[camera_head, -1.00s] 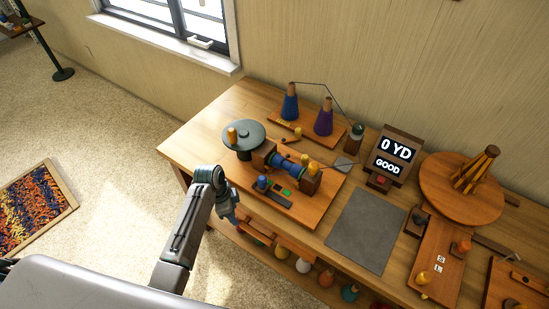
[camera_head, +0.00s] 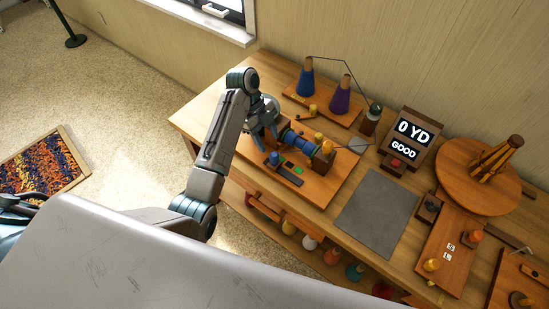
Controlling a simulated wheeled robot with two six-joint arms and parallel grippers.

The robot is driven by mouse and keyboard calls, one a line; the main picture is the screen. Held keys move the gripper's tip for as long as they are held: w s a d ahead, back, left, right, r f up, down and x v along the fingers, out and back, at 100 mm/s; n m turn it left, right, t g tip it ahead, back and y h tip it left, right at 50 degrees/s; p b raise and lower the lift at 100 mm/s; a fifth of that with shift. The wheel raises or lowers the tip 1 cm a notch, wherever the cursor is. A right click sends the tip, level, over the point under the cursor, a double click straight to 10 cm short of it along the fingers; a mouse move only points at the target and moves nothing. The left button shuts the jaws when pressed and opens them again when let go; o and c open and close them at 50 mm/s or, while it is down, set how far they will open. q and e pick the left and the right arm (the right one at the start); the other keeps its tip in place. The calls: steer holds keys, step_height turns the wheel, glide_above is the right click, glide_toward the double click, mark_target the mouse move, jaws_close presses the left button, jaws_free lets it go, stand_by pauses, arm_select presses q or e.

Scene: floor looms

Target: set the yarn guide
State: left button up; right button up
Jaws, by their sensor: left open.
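The winder board (camera_head: 310,188) lies on the bench with a blue spool (camera_head: 299,140) held horizontally on it, and a yellow peg (camera_head: 319,137) near the spool's right end. I cannot tell for certain which part is the yarn guide. A thin wire runs from the cones to a dark green-topped post (camera_head: 374,112). My left gripper (camera_head: 264,140) is open and points down over the left end of the winder. It hides the grey disc and most of the left block; contact cannot be told. My right gripper is not in view.
Blue (camera_head: 306,78) and purple (camera_head: 340,97) yarn cones stand behind the winder. A display (camera_head: 408,138) reads "0 YD GOOD". A grey mat (camera_head: 377,212) is bare. A round wooden turntable (camera_head: 470,197) and pegged boards fill the right. Coloured cones (camera_head: 310,243) sit below the bench top.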

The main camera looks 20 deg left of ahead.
mark_target(275, 155)
arm_select(q)
steer(key=b+x, duration=0.1)
steer(key=x, duration=0.2)
steer(key=shift+f, duration=0.1)
steer(key=x, duration=0.3)
steer(key=shift+d+f, duration=0.15)
steer(key=shift+s+d+f+p, duration=0.15)
steer(key=shift+f+p, duration=0.15)
steer(key=shift+f, duration=0.15)
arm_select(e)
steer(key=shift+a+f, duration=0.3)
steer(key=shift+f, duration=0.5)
arm_select(q)
steer(key=shift+f, duration=0.1)
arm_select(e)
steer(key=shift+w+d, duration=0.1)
arm_select(q)
jaws_close()
steer(key=shift+d, duration=0.1)
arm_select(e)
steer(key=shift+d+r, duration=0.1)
